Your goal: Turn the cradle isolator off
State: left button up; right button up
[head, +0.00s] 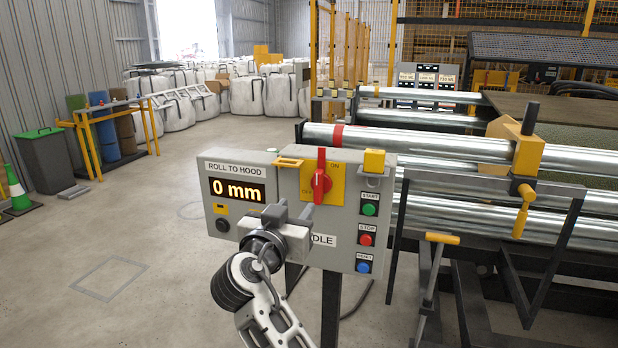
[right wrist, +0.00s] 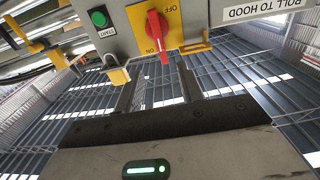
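The cradle isolator is a red rotary handle (head: 320,178) on a yellow plate (head: 336,190) on a grey control box (head: 285,225). The handle stands upright, its end towards the ON mark at the top; OFF is at the lower left. The right wrist view shows the red handle (right wrist: 158,30) upside down. My right gripper (head: 290,211) is open and empty, just below and left of the handle. In the right wrist view its two fingers (right wrist: 156,90) stand apart, the handle beyond their tips, with no contact visible. It hides part of the lower label. My left gripper is not in view.
A yellow padlock (head: 374,162) hangs right of the isolator, above green START (head: 369,210), red STOP (head: 366,239) and blue (head: 363,267) buttons. A yellow hasp (head: 287,162) is at its left. The display (head: 237,191) reads 0 mm. Metal rollers (head: 420,145) lie behind, right.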

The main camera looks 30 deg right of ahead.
aim_at(317, 181)
jog(key=p+x, duration=0.3)
jog(key=x, duration=1.1)
jog(key=shift+s, duration=0.1)
grip_shut()
